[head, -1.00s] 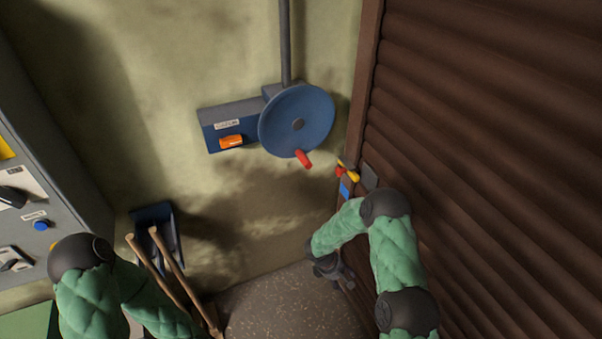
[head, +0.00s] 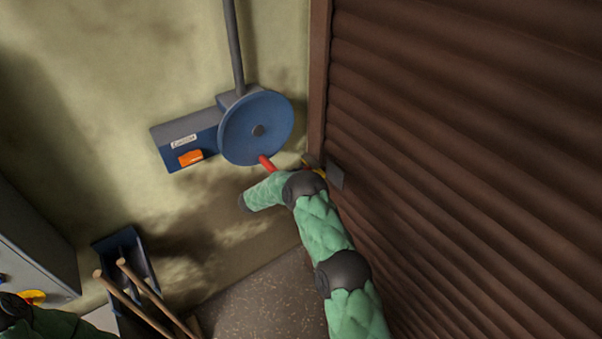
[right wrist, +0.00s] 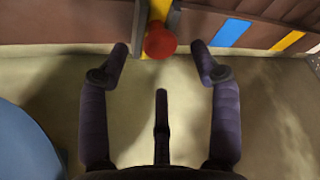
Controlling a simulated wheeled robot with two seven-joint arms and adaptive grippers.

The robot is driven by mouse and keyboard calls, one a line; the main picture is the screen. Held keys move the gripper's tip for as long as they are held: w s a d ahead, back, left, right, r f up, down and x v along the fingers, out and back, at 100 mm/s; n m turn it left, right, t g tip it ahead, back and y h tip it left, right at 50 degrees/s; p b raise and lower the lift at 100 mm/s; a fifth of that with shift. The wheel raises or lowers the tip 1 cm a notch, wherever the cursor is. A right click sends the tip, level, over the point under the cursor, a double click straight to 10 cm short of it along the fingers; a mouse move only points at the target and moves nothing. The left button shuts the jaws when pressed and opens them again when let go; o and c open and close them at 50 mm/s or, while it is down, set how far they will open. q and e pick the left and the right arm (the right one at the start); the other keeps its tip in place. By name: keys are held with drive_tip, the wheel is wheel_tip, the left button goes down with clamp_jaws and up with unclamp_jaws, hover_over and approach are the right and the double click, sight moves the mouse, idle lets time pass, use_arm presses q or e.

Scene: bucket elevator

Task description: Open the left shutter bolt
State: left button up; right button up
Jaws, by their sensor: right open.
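The left shutter bolt, with yellow and grey parts, is on the brown shutter's left edge in the head view (head: 320,171), partly hidden by my right arm. In the right wrist view its round red knob (right wrist: 160,41) faces me in front of a yellow strip (right wrist: 159,12). My right gripper (right wrist: 158,51) is open, with one finger on each side of the knob in the picture. I cannot tell how far the knob is from the fingers, and no contact shows. In the head view the right fingers are hidden. My left gripper is out of view.
A blue handwheel (head: 240,135) with a red handle (head: 267,163) is on the wall left of the bolt, close to my right forearm. A blue box with an orange switch (head: 190,158) is beside it. A blue shovel (head: 112,246) and wooden handles stand lower left.

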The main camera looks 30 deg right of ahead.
sight(309, 168)
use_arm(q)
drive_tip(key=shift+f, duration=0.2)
use_arm(e)
drive_tip(key=shift+x, duration=2.5)
